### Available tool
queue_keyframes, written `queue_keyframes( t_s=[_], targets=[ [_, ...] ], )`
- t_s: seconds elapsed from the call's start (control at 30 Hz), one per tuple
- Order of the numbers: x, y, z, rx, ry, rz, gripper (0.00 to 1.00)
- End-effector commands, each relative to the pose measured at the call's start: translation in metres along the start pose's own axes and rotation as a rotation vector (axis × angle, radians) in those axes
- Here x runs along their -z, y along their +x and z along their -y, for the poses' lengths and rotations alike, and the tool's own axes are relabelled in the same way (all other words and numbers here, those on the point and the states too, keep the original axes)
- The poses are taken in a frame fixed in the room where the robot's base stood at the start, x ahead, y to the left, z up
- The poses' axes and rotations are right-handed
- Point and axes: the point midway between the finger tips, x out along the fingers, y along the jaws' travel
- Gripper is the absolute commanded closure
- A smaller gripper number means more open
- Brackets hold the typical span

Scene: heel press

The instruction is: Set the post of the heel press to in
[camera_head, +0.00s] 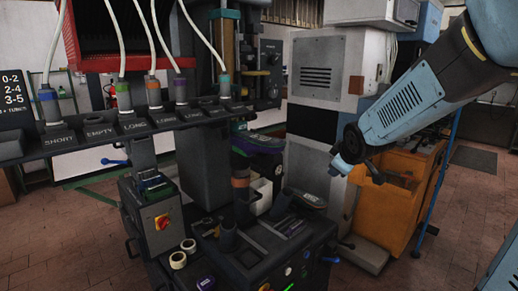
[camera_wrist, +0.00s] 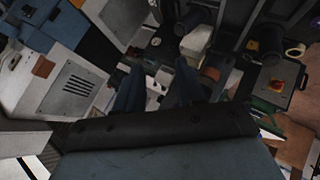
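The heel press (camera_head: 205,160) is the dark machine in the middle of the head view. A dark upright post with an orange-brown band (camera_head: 240,184) stands on its front, below a shoe-like form with purple and green (camera_head: 262,143). I cannot tell from these frames whether the post is in or out. My gripper (camera_head: 353,158) hangs in the air to the right of the press, apart from the post. In the wrist view its two dark fingers (camera_wrist: 158,82) stand apart with nothing between them. A brownish band (camera_wrist: 210,73) shows just right of the fingers there.
A labelled rail (camera_head: 120,130) with coloured tubes crosses the press's upper left. A shoe-shaped piece (camera_head: 305,198) and tape rolls (camera_head: 178,260) lie on the press's table. A grey cabinet (camera_head: 335,60) and an orange cabinet (camera_head: 385,215) stand behind and right.

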Motion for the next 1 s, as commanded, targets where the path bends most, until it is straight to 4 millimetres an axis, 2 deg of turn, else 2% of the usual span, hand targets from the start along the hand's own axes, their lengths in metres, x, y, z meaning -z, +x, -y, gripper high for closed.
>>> queue_keyframes(
  t_s=[0.03, 0.27, 0.6, 0.8, 1.0],
  targets=[
    [-0.005, -0.017, 0.000, 0.001, 0.050, 0.019, 0.61],
    [-0.031, -0.081, 0.014, 0.034, 0.299, 0.119, 0.61],
    [-0.069, -0.172, 0.058, 0.103, 0.657, 0.254, 0.61],
    [-0.085, -0.209, 0.084, 0.142, 0.803, 0.314, 0.61],
    [-0.091, -0.222, 0.095, 0.159, 0.858, 0.340, 0.61]
  ],
)
